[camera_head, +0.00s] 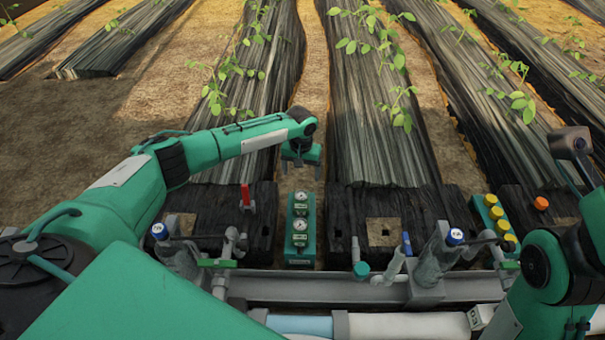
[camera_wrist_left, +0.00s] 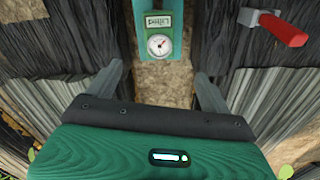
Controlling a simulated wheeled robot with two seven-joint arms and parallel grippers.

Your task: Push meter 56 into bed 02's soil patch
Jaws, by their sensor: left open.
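Two meters with round white dials, an upper one (camera_head: 300,203) and a lower one (camera_head: 299,233), stand in a green rack (camera_head: 290,256) between two dark beds. Their numbers are too small to read. A square brown soil patch (camera_head: 383,232) shows in the dark bed end right of the rack; I cannot read which bed it is. My left gripper (camera_head: 301,172) is open and empty, pointing down just beyond the rack. In the left wrist view its fingers (camera_wrist_left: 162,88) are spread, with one meter's dial (camera_wrist_left: 159,46) ahead of them, apart from both. My right gripper's fingers are not visible.
A red handle (camera_head: 246,196) stands left of the rack. A grey pipe rail (camera_head: 320,288) with blue-capped fittings (camera_head: 455,237) runs in front. Yellow-topped items (camera_head: 497,213) sit at the right. Leafy plants (camera_head: 370,45) grow along the covered beds.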

